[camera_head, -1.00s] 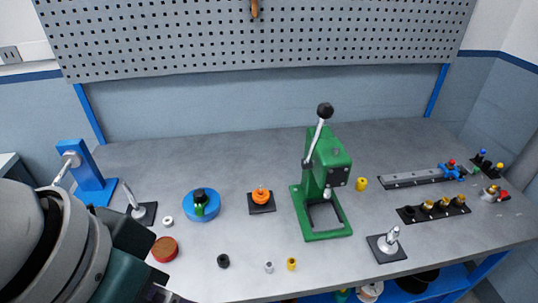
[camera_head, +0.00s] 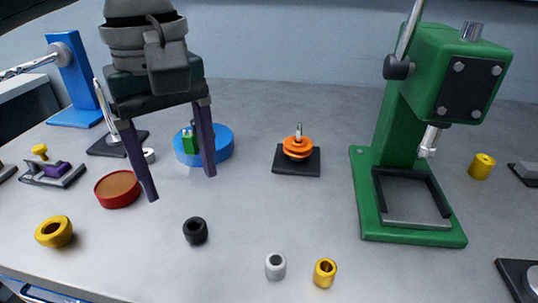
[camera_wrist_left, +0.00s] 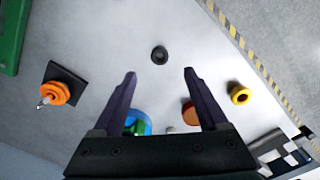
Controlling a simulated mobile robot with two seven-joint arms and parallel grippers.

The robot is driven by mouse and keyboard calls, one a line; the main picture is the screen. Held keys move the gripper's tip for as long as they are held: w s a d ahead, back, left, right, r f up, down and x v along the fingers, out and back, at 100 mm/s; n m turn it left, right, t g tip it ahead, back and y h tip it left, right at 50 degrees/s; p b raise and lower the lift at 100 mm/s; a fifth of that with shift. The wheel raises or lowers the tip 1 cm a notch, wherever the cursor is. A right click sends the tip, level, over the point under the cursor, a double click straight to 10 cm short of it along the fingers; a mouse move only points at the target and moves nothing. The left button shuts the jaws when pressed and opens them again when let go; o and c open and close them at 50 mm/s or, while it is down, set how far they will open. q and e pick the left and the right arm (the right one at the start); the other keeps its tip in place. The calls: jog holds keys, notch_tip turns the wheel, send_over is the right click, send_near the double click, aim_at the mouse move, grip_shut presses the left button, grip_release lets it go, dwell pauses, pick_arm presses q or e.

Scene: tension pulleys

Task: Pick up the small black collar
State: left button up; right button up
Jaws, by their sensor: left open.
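The small black collar (camera_head: 195,230) stands on the grey bench, front left of centre in the head view. In the left wrist view the collar (camera_wrist_left: 159,55) lies beyond the fingertips, roughly midway between them. My left gripper (camera_head: 182,188) is open and empty, above the bench and behind the collar, with its fingers pointing down. The left gripper also shows in the left wrist view (camera_wrist_left: 158,74). It does not touch the collar. My right gripper is in neither view.
A red-rimmed round pad (camera_head: 117,188) and a blue disc (camera_head: 218,146) lie near the left fingers. A yellow ring (camera_head: 54,232), a silver collar (camera_head: 275,266) and a yellow collar (camera_head: 324,272) stand along the front. A green press (camera_head: 400,170) rises on the right.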

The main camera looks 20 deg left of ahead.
pick_arm(q)
send_over(193, 220)
jog(key=s, duration=0.1)
jog(key=f, duration=0.4)
jog(key=shift+s+d+f, duration=0.1)
jog(key=shift+d+f, duration=0.1)
jog(key=shift+d, duration=0.2)
jog(key=f, duration=0.1)
jog(key=f+b, duration=0.1)
jog(key=f, duration=0.3)
jog(key=shift+w+a+f, duration=0.1)
jog(key=shift+w, duration=0.15)
jog(key=shift+c, duration=0.3)
grip_shut()
